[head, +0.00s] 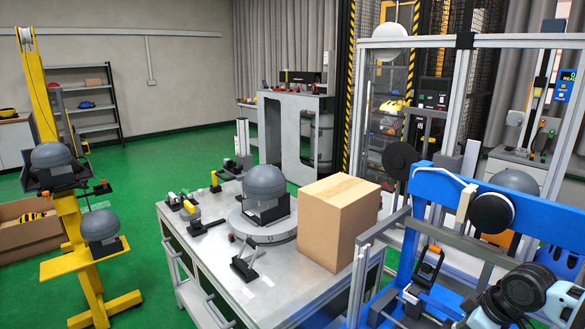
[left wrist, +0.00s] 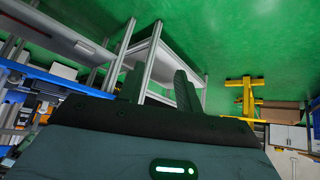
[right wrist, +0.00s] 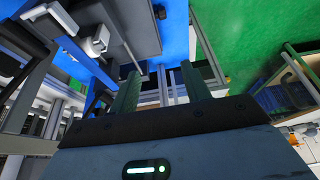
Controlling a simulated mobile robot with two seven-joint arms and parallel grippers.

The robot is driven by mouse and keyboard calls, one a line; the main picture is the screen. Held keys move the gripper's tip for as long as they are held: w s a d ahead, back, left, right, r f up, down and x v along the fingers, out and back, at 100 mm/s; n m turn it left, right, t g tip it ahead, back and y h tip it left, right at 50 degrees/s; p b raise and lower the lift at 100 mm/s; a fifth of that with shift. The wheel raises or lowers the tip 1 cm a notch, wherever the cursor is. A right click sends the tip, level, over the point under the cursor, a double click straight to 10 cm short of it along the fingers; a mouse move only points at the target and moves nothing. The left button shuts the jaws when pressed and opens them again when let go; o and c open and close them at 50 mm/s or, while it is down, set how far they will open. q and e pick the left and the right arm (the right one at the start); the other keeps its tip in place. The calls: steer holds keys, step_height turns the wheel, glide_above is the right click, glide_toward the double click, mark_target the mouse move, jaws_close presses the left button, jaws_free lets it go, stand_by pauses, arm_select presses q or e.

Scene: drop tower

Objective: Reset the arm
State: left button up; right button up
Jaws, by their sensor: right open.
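A drop-tower rig with a blue frame (head: 440,183) stands at the right in the head view. Black round discs (head: 491,213) sit on it, and a grey dome (head: 517,181) is behind its top bar. Which part is the arm named in the task, I cannot tell. A white and black arm link of mine covers the lower right of the rig. My right gripper (right wrist: 160,88) shows in the right wrist view, open and empty, with blue and grey framework beyond its fingers. My left gripper (left wrist: 160,88) shows in the left wrist view, fingers apart and empty, above the green floor and a metal frame.
A grey workbench (head: 282,278) holds a cardboard box (head: 338,220), a grey dome on a round plate (head: 263,231) and small tools. A yellow stand (head: 84,260) with two grey domes is at the left. Green floor (head: 155,190) is free between them.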

steer(key=s+a+f+y+p, duration=0.1)
steer(key=s+a+f, duration=0.3)
steer(key=a+f, duration=0.3)
steer(key=s+a+f+y+p, duration=0.1)
steer(key=s+a+f, duration=0.4)
steer(key=a, duration=0.4)
steer(key=s+a+f+m+t+y, duration=0.1)
steer(key=s+a+f+t, duration=0.2)
steer(key=s+a+f, duration=0.4)
arm_select(q)
steer(key=w+r+t+p, duration=0.1)
steer(key=w+r+p, duration=0.1)
steer(key=w+r, duration=0.2)
steer(key=shift+a+r, duration=0.15)
steer(key=shift+r, duration=0.7)
arm_select(e)
steer(key=s+d+m+t+h, duration=0.1)
steer(key=s+d+m+h, duration=0.1)
steer(key=s, duration=0.8)
steer(key=s+d+m+t+h, duration=0.1)
steer(key=s+d, duration=0.4)
steer(key=s, duration=0.6)
steer(key=shift+d+m+h, duration=0.2)
steer(key=shift+m+h, duration=0.3)
steer(key=shift+m, duration=0.5)
